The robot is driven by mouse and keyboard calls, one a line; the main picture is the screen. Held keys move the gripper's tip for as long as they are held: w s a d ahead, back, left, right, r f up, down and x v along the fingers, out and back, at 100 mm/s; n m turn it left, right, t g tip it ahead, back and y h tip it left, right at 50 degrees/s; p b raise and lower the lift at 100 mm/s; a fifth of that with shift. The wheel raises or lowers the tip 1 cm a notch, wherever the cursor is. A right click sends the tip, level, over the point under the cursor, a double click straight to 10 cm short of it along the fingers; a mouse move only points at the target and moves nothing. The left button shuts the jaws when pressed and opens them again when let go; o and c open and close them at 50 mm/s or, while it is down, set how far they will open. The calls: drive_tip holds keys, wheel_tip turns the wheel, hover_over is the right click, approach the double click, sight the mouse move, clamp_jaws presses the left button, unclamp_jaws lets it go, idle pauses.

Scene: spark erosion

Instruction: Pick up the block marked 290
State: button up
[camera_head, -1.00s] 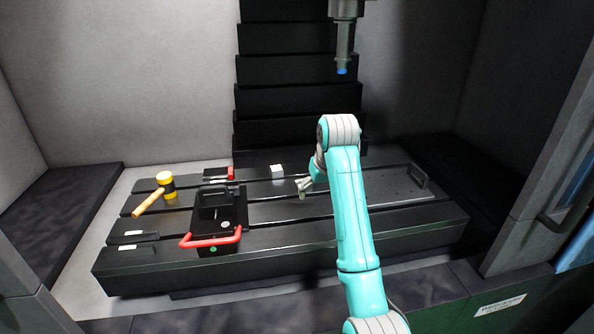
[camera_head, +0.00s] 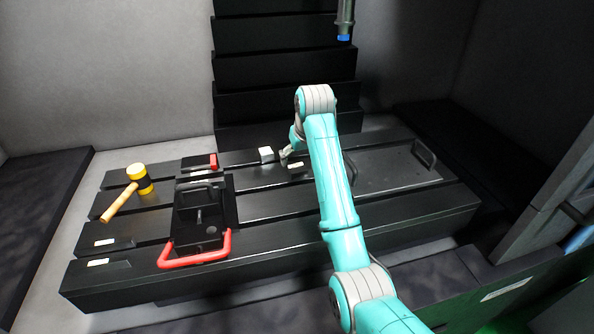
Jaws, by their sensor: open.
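A small white block (camera_head: 266,154) sits on the black slotted table (camera_head: 270,257) near its back edge. It is the only block in view, and I cannot read any marking on it. My gripper (camera_head: 284,157) is open just to the right of the block, close to it. I cannot tell whether they touch. My teal arm reaches over the table from the lower right, and part of the gripper is small and hard to make out. A small pale label (camera_head: 295,165) lies on the table just below the gripper.
A black fixture with a red handle (camera_head: 195,250) stands front left of the block. A yellow mallet (camera_head: 138,178) lies at the left, near a red-ended item (camera_head: 213,161). A flat plate with a handle (camera_head: 424,154) is at the right. A spindle (camera_head: 345,22) hangs above.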

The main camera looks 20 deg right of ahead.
sight(297, 168)
drive_tip(key=shift+x, duration=2.75)
drive_tip(key=shift+s, duration=0.1)
drive_tip(key=c, duration=1.4)
clamp_jaws()
drive_tip(key=shift+r, duration=0.15)
